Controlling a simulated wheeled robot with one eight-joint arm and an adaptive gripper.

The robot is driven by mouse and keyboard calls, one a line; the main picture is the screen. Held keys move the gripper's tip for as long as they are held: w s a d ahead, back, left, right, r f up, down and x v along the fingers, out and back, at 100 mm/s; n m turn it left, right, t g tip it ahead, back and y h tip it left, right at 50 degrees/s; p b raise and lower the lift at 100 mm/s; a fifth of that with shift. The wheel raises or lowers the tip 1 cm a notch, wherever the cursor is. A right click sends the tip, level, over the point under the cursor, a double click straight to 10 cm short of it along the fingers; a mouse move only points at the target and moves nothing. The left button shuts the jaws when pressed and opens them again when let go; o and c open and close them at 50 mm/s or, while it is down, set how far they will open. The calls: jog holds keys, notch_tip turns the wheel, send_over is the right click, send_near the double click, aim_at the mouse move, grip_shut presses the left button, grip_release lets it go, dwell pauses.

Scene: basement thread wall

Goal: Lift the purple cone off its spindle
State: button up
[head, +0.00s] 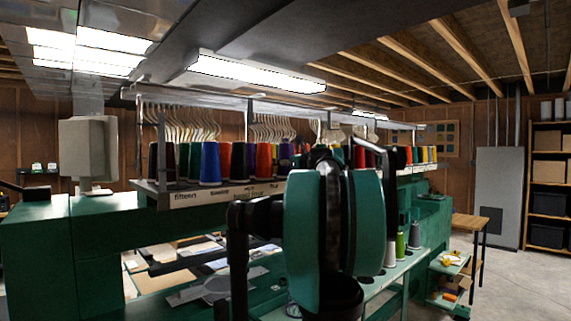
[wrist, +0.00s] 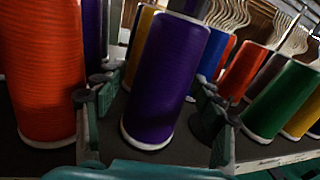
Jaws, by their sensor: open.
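The purple cone (wrist: 168,78) stands on the dark shelf in the middle of the wrist view, its pale base rim showing at the bottom. It also shows in the head view as a narrow purple strip (head: 285,154) on the thread rack. My gripper (wrist: 153,98) is open, with one finger left of the cone and one right of it. The cone appears between the fingers, with dark shelf visible on both sides. I cannot tell how deep the fingers reach around it. In the head view my arm hides the gripper.
An orange cone (wrist: 42,70) stands close left of the left finger. A green cone (wrist: 284,102) stands to the right, with blue and red cones behind. The rack shelf (head: 181,190) has a labelled front edge. Hangers (head: 185,122) hang behind the cones.

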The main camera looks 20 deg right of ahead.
jog(key=shift+w, duration=0.15)
jog(key=shift+c, duration=0.3)
jog(key=c, duration=1.3)
jog(key=shift+r, duration=0.1)
notch_tip(320, 180, up, 20)
jog(key=shift+f, duration=0.1)
